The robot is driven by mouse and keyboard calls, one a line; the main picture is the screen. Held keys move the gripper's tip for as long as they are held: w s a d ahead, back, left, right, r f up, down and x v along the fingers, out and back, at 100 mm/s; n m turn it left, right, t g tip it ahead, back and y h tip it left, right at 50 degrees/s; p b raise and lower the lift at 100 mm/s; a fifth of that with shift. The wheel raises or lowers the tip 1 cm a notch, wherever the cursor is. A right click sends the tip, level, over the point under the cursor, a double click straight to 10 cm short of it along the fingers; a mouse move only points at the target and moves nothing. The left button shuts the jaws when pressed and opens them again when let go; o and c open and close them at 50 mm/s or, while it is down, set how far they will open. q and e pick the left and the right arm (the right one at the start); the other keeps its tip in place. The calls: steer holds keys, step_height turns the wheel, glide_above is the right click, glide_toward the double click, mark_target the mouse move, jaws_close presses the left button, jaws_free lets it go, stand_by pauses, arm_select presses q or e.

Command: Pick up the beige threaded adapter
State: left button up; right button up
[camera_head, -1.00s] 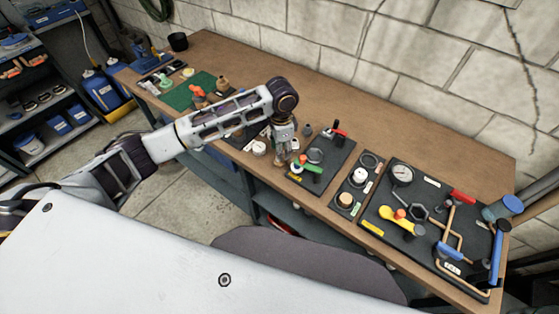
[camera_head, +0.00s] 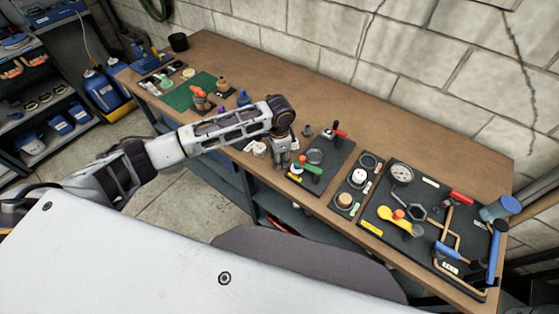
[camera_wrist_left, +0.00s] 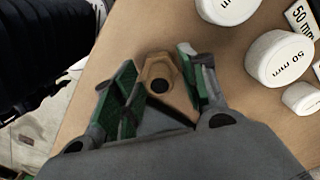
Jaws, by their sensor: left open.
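A beige threaded adapter (camera_wrist_left: 160,73) with a hexagonal body and a dark central hole is on the wooden bench in the left wrist view. It is between the two green-padded fingers of my left gripper (camera_wrist_left: 160,84), near their tips. The fingers are spread, with gaps visible beside the adapter. In the head view my left gripper (camera_head: 281,164) points down at the front part of the bench, and I cannot make out the adapter there. My right gripper is not in view.
White "50 mm" caps (camera_wrist_left: 283,57) lie right of the gripper in the wrist view, with another white cap (camera_wrist_left: 226,8) above. In the head view, a black board with a green-handled tool (camera_head: 309,168) is close to the right. Bare bench (camera_head: 390,130) lies behind.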

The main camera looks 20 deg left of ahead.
arm_select(q)
steer(key=shift+f, duration=0.45)
steer(key=c, duration=0.7)
steer(key=shift+o, duration=0.2)
steer(key=shift+r, duration=0.15)
steer(key=shift+r+b, duration=0.45)
steer(key=shift+r, duration=4.45)
